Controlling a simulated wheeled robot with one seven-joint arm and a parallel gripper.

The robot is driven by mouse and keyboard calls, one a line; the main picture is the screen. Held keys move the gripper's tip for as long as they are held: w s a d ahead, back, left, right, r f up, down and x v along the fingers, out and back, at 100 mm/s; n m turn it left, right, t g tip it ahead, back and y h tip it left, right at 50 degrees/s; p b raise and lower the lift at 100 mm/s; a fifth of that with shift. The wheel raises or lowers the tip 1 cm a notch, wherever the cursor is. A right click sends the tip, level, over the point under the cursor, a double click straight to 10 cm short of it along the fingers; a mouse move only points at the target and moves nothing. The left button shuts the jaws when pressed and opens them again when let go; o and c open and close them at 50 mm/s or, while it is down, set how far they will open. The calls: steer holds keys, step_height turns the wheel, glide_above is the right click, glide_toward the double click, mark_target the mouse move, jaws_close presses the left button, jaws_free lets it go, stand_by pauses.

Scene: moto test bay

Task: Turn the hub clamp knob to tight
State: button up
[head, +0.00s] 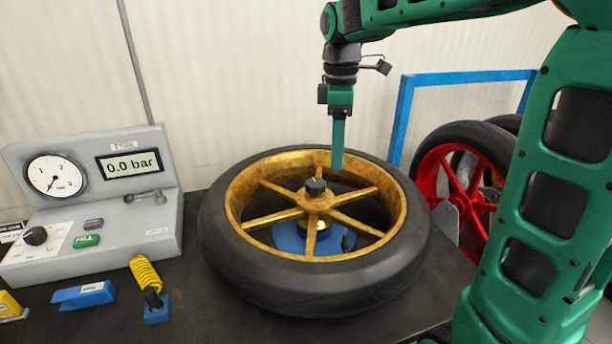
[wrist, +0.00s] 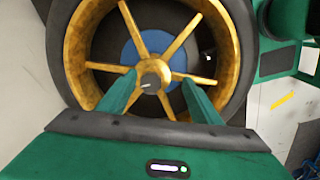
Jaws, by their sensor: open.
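The hub clamp knob (head: 315,186) is a small dark knob on top of the hub at the middle of the wheel. It also shows in the wrist view (wrist: 149,82), with a short white mark on its face. The wheel (head: 264,192) has gold spokes and a black tyre, and lies flat on a blue support (head: 287,238). My gripper (head: 337,165) points down above the wheel, slightly right of the knob in the head view. In the wrist view its two green fingers (wrist: 158,80) are apart, with the knob between their tips in the picture. I see no contact with the knob.
A grey gauge console (head: 160,225) reading 0.0 bar stands on the dark bench at left. Red wheels (head: 438,160) and a blue frame (head: 404,110) are at right.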

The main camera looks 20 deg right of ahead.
mark_target(316, 182)
steer(key=w+a+n, duration=0.3)
steer(key=w, duration=0.1)
steer(key=f, duration=1)
steer(key=shift+s+a+f, duration=0.1)
steer(key=shift+s+a, duration=0.1)
steer(key=shift+s, duration=0.05)
steer(key=shift+m, duration=0.3)
steer(key=c, duration=1.1)
